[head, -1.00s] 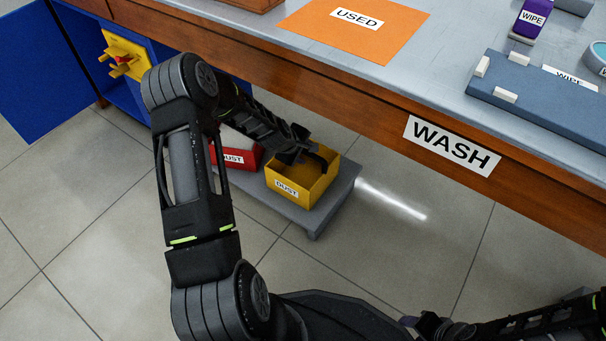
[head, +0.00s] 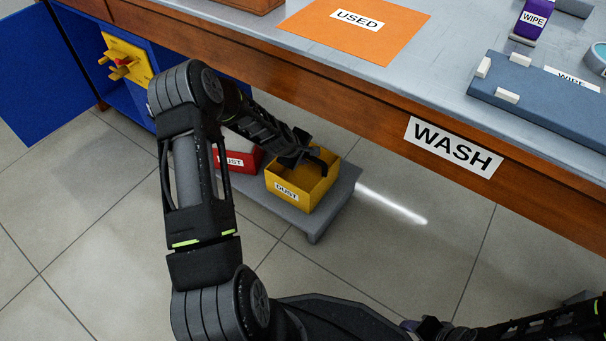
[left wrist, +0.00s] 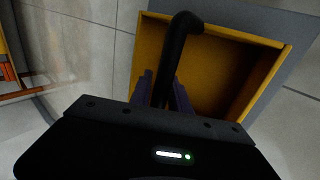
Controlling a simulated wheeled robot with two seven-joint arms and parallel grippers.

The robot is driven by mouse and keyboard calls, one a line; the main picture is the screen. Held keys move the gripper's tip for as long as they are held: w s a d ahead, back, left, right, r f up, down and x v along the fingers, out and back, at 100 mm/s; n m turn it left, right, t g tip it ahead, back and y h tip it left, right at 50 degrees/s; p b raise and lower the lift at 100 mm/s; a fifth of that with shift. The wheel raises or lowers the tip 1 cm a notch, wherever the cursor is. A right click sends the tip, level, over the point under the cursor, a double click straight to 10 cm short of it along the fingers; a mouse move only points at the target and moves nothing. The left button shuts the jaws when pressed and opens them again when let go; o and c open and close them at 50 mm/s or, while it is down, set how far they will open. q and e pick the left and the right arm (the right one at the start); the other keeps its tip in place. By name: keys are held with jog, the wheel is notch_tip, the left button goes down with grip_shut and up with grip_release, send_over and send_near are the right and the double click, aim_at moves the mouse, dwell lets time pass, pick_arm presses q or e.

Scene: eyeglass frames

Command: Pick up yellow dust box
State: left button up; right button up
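The yellow dust box (head: 292,199) is an open-topped box with a white DUST label, standing on a low grey platform (head: 313,225) below the table edge. A black curved handle (left wrist: 181,42) rises over it in the left wrist view, with the yellow box (left wrist: 149,60) behind. My left gripper (head: 303,155) reaches in from the upper left over the box. In the left wrist view its purple fingers (left wrist: 164,92) stand close on both sides of the handle; whether they press on it is unclear. My right gripper (head: 430,326) is partly visible low at the right.
A red DUST box (head: 232,161) stands just left of the yellow one, partly behind my left arm. The table's wooden front edge (head: 375,112), with a WASH label (head: 452,147), overhangs behind the boxes. A blue cabinet (head: 40,75) is open at left. Floor in front is clear.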

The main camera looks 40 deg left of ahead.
pick_arm(q)
grip_shut()
dwell(1.0)
